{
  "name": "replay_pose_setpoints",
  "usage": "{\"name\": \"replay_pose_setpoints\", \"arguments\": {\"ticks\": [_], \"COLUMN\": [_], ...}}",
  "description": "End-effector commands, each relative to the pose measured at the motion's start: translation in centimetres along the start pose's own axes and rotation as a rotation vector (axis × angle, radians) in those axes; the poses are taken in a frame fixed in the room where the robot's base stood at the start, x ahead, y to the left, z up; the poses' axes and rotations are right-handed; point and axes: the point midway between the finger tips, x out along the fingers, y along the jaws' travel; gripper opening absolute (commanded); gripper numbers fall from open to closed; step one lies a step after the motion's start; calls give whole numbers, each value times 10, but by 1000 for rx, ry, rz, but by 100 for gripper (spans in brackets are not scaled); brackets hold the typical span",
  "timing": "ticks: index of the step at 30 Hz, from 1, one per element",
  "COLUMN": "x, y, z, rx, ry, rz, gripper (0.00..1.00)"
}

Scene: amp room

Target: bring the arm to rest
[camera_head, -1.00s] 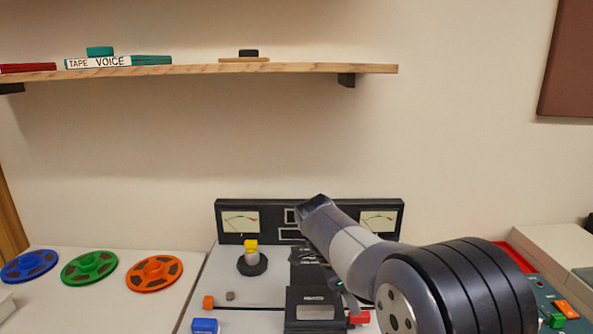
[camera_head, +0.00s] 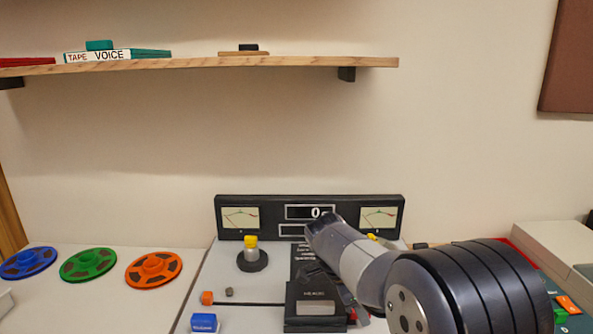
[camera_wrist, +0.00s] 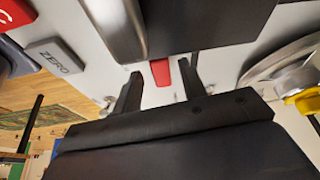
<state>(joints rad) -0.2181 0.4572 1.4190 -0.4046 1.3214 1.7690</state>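My arm (camera_head: 365,262) reaches over the tape machine's grey deck (camera_head: 245,285). My gripper (camera_wrist: 160,82) shows in the wrist view with its two dark fingers apart and nothing between them. A red piece (camera_wrist: 160,72) lies beyond the fingertips, at the edge of a dark block. In the head view, my wrist and forearm hide most of the gripper. It is close to the black head block (camera_head: 312,300), and I cannot tell whether it touches anything.
The meter panel (camera_head: 265,217) stands behind the deck. A yellow-topped spindle (camera_head: 251,255) and a blue block (camera_head: 204,323) are on the deck. Blue (camera_head: 28,263), green (camera_head: 88,264) and orange (camera_head: 154,268) reels lie at left. A wooden shelf (camera_head: 210,65) hangs above. The wall between is clear.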

Motion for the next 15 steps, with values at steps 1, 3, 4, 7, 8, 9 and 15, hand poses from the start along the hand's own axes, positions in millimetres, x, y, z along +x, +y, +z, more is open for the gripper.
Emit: {"name": "replay_pose_setpoints", "arguments": {"ticks": [1, 3, 4, 7, 8, 9, 15], "x": [1, 1, 1, 1, 1, 0, 0], "y": [1, 2, 3, 4, 4, 5, 6], "z": [0, 0, 0, 0, 0, 0, -1], "rx": [-40, -96, -117, -183, -199, -220, -278], "ry": [0, 0, 0, 0, 0, 0, 0], "rz": [-19, -41, -51, -77, -84, -92, -114], "gripper": [40, 40, 40, 40, 40, 40, 40]}}
